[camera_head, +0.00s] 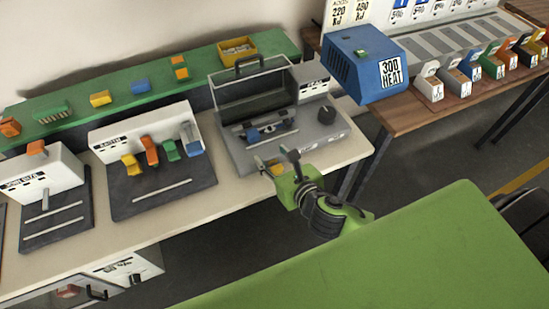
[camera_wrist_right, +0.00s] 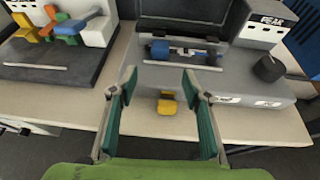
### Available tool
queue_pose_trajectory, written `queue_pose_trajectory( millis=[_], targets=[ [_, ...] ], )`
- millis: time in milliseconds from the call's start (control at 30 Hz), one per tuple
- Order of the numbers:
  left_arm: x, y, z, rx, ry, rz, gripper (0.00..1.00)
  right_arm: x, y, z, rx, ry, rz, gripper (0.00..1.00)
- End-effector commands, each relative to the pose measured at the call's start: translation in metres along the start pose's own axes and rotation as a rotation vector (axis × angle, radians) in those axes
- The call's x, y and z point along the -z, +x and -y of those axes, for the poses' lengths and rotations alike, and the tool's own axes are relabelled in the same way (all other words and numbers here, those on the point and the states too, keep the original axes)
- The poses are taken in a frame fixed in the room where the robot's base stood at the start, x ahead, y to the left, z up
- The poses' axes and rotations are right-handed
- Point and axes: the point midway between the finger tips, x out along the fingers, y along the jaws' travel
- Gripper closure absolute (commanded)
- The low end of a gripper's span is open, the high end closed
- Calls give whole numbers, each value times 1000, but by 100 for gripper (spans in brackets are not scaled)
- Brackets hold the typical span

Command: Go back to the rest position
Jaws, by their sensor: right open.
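My right gripper (camera_head: 277,163) is at the front edge of the grey machine with the raised clear lid (camera_head: 254,90). In the right wrist view its two green-padded fingers (camera_wrist_right: 158,90) stand wide apart with nothing held between them. A small yellow piece (camera_wrist_right: 167,103) shows on the table between and beyond the fingers; I cannot tell its exact distance. A blue cylindrical part (camera_wrist_right: 183,51) sits in the machine. My left gripper is in neither view.
Grey stations with coloured pieces (camera_head: 152,150) stand along the white table (camera_head: 225,190). A green shelf (camera_head: 185,92) with small blocks runs behind. A blue heat box (camera_head: 365,65) and brown table (camera_head: 405,115) are at right. Dark floor lies in front.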

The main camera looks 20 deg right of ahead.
Motion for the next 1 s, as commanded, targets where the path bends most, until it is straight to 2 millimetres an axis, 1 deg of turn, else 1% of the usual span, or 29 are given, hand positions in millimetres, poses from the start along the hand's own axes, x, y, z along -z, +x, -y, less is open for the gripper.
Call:
queue_pose_trajectory(
  millis=[133, 633, 733, 767, 867, 967, 1000],
  targets=[
    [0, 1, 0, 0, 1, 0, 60, 0, -6, 0, 1, 0, 0, 56],
    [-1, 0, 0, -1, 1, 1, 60, 0, -6, 0, 1, 2, 0, 56],
    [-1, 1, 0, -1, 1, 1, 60, 0, -7, 1, 12, 58, -9, 56],
    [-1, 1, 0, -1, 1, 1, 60, 1, -8, 2, 20, 101, -15, 56],
    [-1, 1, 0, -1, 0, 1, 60, 7, -14, 8, 73, 334, -51, 56],
    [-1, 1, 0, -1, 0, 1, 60, 18, -26, 17, 163, 683, -100, 56],
    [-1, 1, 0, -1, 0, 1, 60, 24, -32, 21, 207, 837, -118, 56]
  ],
)
